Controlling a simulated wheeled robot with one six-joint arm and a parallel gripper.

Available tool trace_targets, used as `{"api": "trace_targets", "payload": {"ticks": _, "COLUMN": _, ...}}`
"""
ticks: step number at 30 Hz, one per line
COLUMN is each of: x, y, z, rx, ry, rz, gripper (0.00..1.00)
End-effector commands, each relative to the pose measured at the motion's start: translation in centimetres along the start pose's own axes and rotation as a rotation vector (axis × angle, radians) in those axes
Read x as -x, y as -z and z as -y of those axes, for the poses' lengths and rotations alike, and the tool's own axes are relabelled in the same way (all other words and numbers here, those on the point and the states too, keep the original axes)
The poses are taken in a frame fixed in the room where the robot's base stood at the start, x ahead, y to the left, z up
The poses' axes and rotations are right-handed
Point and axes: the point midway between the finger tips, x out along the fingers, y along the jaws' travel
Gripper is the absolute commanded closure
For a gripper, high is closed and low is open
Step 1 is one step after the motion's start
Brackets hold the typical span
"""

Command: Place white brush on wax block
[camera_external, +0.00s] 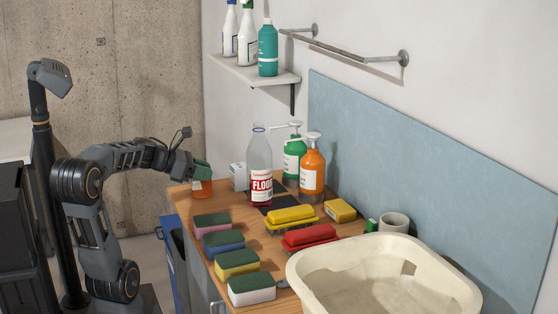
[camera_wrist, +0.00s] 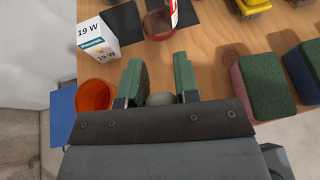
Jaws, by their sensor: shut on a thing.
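My gripper (camera_external: 201,172) is over the table's left end, just above or beside an orange cup. In the wrist view its two green-faced fingers (camera_wrist: 159,82) stand apart, with a grey rounded thing (camera_wrist: 162,99) between them, mostly hidden. I cannot tell whether this is the white brush; no white brush shows clearly elsewhere. A small yellow block (camera_external: 340,210) with a label lies toward the back of the table; it may be the wax block. A yellow brush (camera_external: 291,214) and a red brush (camera_external: 309,235) lie bristles down in front of it.
The orange cup (camera_wrist: 93,96) is left of my fingers. A bulb box (camera_wrist: 95,40), clear bottle (camera_external: 260,165) and green and orange pump bottles (camera_external: 312,168) stand behind. Several sponges (camera_external: 237,263) line the front edge. A cream basin (camera_external: 385,275) fills the right end.

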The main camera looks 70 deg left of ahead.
Motion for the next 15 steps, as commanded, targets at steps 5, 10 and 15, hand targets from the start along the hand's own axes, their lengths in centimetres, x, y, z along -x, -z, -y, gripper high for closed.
{"api": "trace_targets", "payload": {"ticks": 5, "x": -0.2, "y": -3.0, "z": 1.4, "rx": -0.021, "ry": 0.051, "rz": 0.000, "gripper": 0.95}}
{"api": "trace_targets", "payload": {"ticks": 10, "x": -3.4, "y": -5.9, "z": 5.9, "rx": -0.085, "ry": 0.216, "rz": -0.002, "gripper": 0.95}}
{"api": "trace_targets", "payload": {"ticks": 15, "x": -8.3, "y": -9.4, "z": 11.8, "rx": -0.140, "ry": 0.351, "rz": -0.004, "gripper": 0.95}}
